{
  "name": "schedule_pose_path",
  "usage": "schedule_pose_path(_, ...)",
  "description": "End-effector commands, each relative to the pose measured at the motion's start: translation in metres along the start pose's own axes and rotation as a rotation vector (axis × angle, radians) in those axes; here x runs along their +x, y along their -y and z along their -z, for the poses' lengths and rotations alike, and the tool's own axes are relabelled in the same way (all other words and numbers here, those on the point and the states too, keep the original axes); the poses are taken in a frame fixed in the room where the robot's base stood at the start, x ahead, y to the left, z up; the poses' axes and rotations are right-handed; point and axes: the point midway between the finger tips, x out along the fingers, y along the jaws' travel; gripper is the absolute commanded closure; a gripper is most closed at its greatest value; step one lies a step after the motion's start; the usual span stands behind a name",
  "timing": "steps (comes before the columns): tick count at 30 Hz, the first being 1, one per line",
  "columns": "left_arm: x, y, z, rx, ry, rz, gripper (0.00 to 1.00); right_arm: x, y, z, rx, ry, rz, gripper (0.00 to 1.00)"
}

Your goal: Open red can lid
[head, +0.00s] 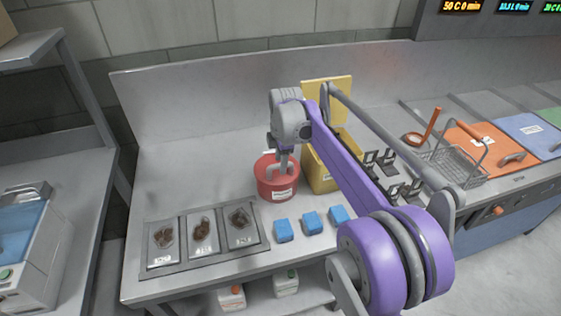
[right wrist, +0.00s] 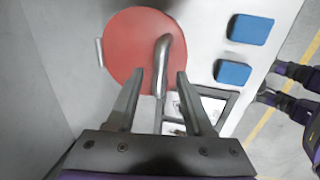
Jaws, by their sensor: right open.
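A red can (head: 277,181) with a white label stands on the steel counter. Its red lid (right wrist: 135,45) is on, with a grey bent handle (right wrist: 162,62) on top and a small pale tab at its rim. My right gripper (right wrist: 158,78) is just above the lid, open, with a finger on either side of the handle. I cannot tell whether a finger touches it. In the head view my right gripper (head: 281,160) comes down over the can, and its wrist and arm hide part of what lies behind. My left gripper is not in view.
A yellow bin (head: 318,170) with a raised lid stands close right of the can. Three blue blocks (head: 311,221) lie in front. A tray (head: 180,262) with patties is at front left. A wire basket (head: 452,163) is at right.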

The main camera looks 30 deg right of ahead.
Motion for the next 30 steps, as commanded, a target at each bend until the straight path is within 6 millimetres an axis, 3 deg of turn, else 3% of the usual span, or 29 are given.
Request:
schedule_pose_path(10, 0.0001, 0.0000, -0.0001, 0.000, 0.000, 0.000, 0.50, 0.0043, 0.0000, 0.0002, 0.000, 0.000, 0.000, 0.48)
schedule_pose_path(19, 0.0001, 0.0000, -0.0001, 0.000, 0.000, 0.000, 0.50, 0.0041, 0.0000, 0.0001, 0.000, 0.000, 0.000, 1.00)
schedule_pose_path(30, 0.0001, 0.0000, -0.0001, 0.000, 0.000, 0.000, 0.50, 0.0040, 0.0000, 0.0001, 0.000, 0.000, 0.000, 1.00)
